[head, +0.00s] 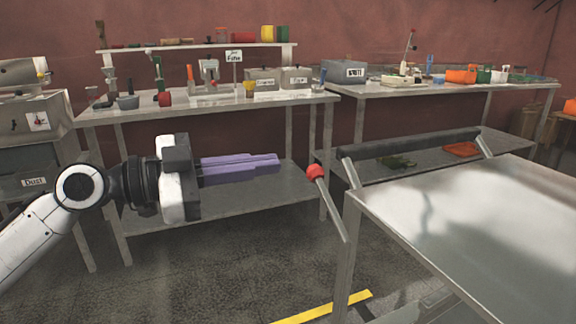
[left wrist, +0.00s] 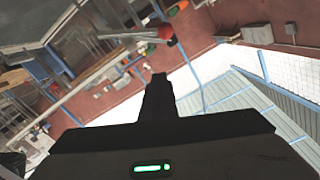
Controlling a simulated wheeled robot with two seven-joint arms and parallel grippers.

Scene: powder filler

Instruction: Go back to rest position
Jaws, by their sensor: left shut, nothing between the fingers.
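My left arm reaches in from the left in the head view, stretched out level. Its gripper (head: 277,160) has purple fingers that lie together, shut and empty, pointing right. In the left wrist view the same gripper (left wrist: 158,76) shows as a dark closed shape against the room. The fingertips are a short way left of a red knob (head: 318,171) on a metal lever in the head view, with a visible gap between them. The red knob also shows in the left wrist view (left wrist: 166,33). My right gripper is not in view.
A metal-topped machine or table (head: 490,215) fills the right, with a dark roller (head: 408,144) along its far edge. A workbench (head: 215,106) with tools stands behind my left arm, another bench (head: 450,88) behind right. Open floor (head: 215,270) lies below the gripper.

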